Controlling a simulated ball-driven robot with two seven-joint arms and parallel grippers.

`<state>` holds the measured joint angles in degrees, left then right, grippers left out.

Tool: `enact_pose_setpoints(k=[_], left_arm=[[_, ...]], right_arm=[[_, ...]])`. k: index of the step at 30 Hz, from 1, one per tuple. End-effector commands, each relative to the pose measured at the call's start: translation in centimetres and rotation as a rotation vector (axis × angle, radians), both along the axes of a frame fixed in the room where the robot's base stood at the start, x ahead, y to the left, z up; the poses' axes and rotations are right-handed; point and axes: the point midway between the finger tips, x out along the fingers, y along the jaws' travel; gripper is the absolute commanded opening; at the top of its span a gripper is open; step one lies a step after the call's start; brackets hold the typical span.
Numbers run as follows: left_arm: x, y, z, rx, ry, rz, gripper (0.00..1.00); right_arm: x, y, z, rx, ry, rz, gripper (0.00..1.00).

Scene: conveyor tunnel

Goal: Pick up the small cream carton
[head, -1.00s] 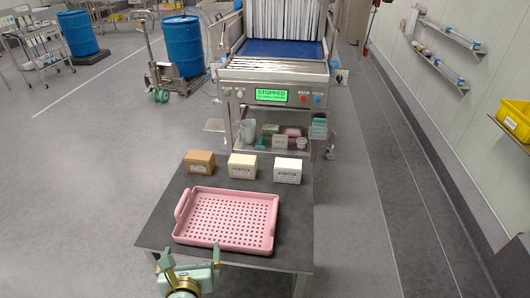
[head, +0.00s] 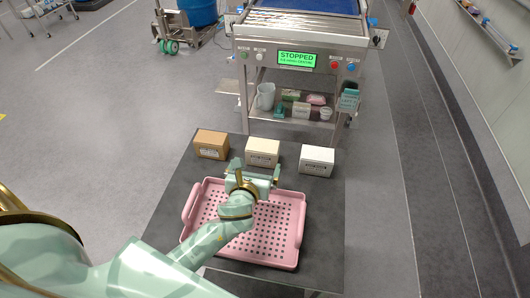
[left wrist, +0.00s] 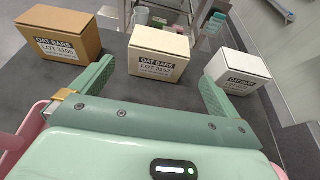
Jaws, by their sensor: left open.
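The small cream carton (head: 263,151) stands upright on the dark table between two other cartons. In the left wrist view the cream carton (left wrist: 160,55) shows its "OAT BARS" label and sits ahead, between my finger lines. My left gripper (head: 254,172) is open and empty, just in front of the carton and above the far edge of the pink tray. In the left wrist view its green fingers (left wrist: 158,82) spread wide to either side, apart from the carton. My right gripper is not in view.
A brown carton (head: 211,144) stands to the left and a white carton (head: 317,160) to the right, with small gaps. The pink perforated tray (head: 299,222) lies below my left arm. A stopped conveyor (head: 297,60) stands beyond the table.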

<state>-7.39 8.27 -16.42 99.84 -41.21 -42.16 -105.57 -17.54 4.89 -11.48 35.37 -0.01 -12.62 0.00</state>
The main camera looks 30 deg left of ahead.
Motion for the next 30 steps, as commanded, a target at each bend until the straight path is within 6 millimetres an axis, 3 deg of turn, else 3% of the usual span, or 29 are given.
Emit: enact_pose_setpoints(k=[3,11,18,27,30], left_arm=[[2.2,0.6,-1.0,0.000,0.001,0.001,1.00],[4.4,1.2,-1.7,0.000,0.001,0.001,1.00],[7.9,2.0,-2.9,0.000,0.001,0.001,1.00],[8.5,2.2,-2.9,0.000,0.001,0.000,1.00],[8.5,2.2,-2.9,0.000,0.001,0.000,0.72]], right_arm=[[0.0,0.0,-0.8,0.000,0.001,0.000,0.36],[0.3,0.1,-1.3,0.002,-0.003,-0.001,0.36],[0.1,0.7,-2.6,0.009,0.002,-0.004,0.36],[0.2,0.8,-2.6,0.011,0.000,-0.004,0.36],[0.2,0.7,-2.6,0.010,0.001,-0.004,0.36]])
